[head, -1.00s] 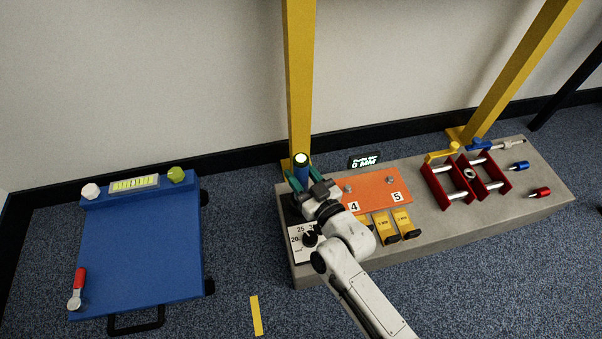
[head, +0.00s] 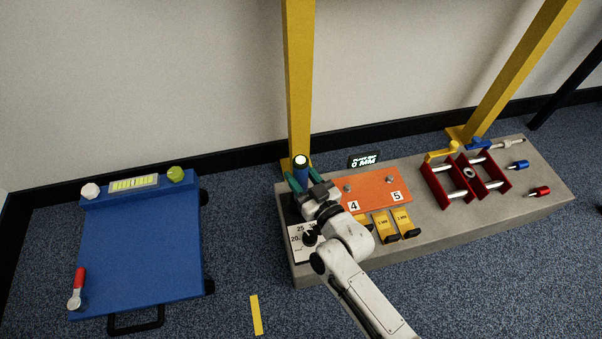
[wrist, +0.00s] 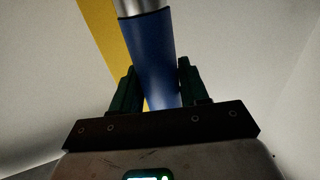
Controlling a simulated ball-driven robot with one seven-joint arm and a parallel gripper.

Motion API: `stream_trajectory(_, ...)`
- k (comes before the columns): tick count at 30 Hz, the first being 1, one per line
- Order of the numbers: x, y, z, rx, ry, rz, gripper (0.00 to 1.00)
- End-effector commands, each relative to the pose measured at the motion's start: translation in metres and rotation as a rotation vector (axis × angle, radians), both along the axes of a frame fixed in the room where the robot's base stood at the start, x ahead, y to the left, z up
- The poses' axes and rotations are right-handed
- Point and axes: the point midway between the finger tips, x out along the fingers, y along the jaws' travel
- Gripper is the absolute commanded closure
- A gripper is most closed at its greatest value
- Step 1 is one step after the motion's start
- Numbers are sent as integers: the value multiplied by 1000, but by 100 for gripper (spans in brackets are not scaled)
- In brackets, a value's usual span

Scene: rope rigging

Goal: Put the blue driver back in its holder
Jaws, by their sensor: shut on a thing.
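My gripper (head: 299,184) is shut on the blue driver (head: 302,171) at the left end of the concrete slab, in front of the yellow post. In the wrist view the driver's blue body (wrist: 152,60) stands between the two green fingers (wrist: 154,88), with a silver collar at the top of the picture. In the head view its upper end shows a bright round face, and it looks about upright. The driver's lower end is hidden behind my gripper. I cannot tell which part is its holder, or whether the driver touches it.
An orange plate (head: 376,192) marked 4 and 5 and yellow blocks (head: 384,227) lie right of my gripper. A white dial card (head: 300,240) is below it. Red frames (head: 447,186) stand farther right. A blue panel (head: 140,250) lies left, with bare carpet between.

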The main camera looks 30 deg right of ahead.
Motion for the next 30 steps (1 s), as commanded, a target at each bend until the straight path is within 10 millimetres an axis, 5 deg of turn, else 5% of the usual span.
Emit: stream_trajectory(30,1,0,-25,-1,-4,0,92)
